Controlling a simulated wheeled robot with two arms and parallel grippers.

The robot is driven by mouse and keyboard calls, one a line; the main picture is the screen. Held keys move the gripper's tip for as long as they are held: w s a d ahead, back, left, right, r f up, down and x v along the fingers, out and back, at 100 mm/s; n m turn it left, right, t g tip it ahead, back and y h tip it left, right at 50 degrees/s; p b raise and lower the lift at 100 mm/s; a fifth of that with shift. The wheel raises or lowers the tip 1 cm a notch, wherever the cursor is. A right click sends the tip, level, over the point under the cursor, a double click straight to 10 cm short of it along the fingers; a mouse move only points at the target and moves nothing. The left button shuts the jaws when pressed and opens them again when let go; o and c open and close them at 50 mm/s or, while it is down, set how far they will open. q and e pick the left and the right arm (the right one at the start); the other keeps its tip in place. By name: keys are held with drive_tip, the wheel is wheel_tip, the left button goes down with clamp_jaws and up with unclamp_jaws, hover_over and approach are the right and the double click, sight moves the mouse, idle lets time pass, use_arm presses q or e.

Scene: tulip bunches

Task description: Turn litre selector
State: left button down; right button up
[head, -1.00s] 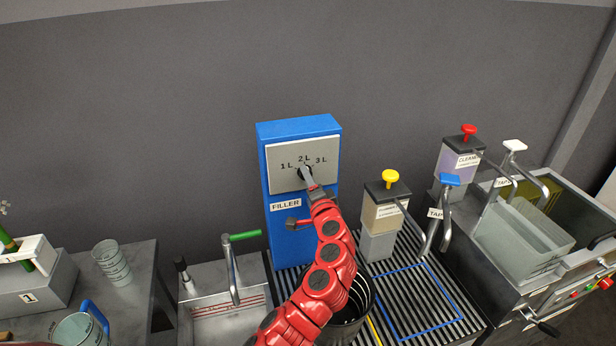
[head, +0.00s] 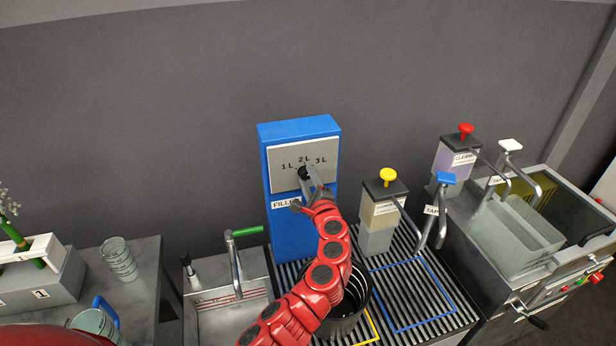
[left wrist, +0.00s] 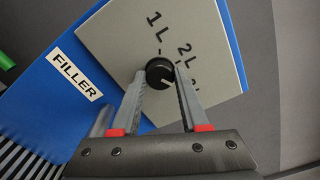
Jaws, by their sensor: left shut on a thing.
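The blue filler (head: 300,235) stands against the back wall with a grey plate (head: 283,154) marked 1L, 2L and 3L. Its litre selector, a small black knob (head: 303,172), sits below the 2L mark; it also shows in the left wrist view (left wrist: 159,73). My left gripper (head: 309,175) reaches up to it from below. In the left wrist view the two fingers (left wrist: 162,80) lie on either side of the knob, shut on it. A pale mark shows on the knob's face, but I cannot tell which number it points at. My right gripper is not in view.
A dark round pot (head: 346,318) stands on the slatted grating below the filler. A yellow-topped dispenser (head: 380,215) is to the right, with taps (head: 440,215) beyond. A sink (head: 230,298) with a green-handled tap (head: 236,250) is to the left.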

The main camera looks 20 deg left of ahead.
use_arm(q)
drive_tip(key=shift+f, duration=0.1)
idle(0.3)
drive_tip(key=shift+c, duration=2.1)
unclamp_jaws()
drive_tip(key=b+v, duration=0.4)
drive_tip(key=v, duration=1.3)
drive_tip(key=shift+s+d, duration=0.2)
